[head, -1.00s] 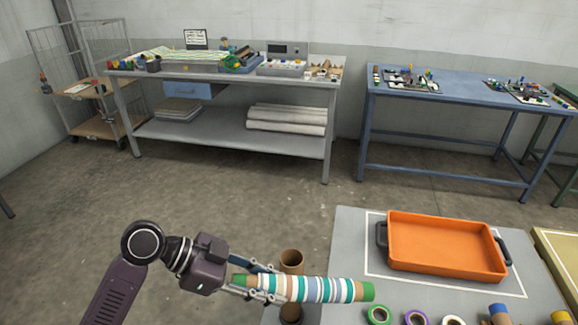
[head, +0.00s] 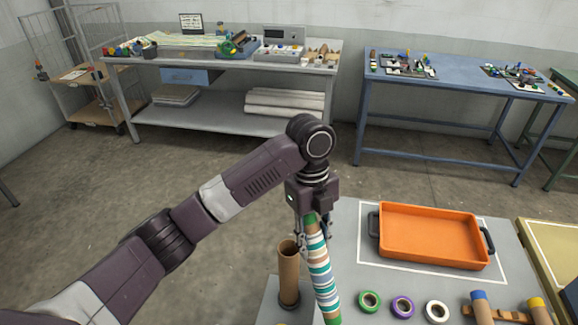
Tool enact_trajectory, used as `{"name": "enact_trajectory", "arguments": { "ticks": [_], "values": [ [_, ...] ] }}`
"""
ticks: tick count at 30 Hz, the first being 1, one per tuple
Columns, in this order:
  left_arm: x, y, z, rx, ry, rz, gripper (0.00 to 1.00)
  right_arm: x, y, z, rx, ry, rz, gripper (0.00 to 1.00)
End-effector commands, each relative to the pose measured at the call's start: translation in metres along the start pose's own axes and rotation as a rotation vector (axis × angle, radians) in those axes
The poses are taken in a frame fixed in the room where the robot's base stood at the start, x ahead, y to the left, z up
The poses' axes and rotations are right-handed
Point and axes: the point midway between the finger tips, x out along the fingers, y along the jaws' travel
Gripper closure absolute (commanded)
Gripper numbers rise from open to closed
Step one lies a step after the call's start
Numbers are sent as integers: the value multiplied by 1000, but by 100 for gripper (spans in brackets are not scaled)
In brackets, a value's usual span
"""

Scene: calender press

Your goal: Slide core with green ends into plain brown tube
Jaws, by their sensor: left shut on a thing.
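The core with green ends (head: 319,262) is a long roll with white, teal and brown stripes. It hangs nearly upright, slightly tilted, with its lower green end at the bottom edge of the picture. My left gripper (head: 313,238) is shut on its upper part, from above. The plain brown tube (head: 288,275) stands upright with its open mouth up, just left of the core. In the picture the core is beside the tube, not in it. The core's lower end is level with or below the tube's foot in the picture. My right gripper is not in view.
An orange tray (head: 430,238) with dark handles sits on the grey table (head: 350,222) to the right. Green, purple and white tape rings (head: 402,305) lie in front of it. Blue- and yellow-ended rolls (head: 481,308) rest on a brown rack at the lower right.

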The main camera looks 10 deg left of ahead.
Motion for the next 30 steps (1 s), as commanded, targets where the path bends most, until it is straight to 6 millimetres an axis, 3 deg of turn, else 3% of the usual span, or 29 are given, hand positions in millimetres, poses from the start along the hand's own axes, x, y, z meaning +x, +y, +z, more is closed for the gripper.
{"name": "enact_trajectory", "arguments": {
  "ticks": [1,8,15,18,24,30],
  "values": [
    [-11,-4,4,70,-54,8,95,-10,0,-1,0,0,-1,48],
    [-34,-13,29,367,-252,8,95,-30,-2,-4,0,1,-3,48],
    [-88,-11,88,640,-465,-52,95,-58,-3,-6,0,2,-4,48],
    [-102,-10,104,687,-503,-72,95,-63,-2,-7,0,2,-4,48],
    [-112,-9,116,719,-528,-89,95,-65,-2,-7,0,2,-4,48],
    [-102,-9,118,719,-527,-89,95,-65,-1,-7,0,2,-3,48]
  ]
}}
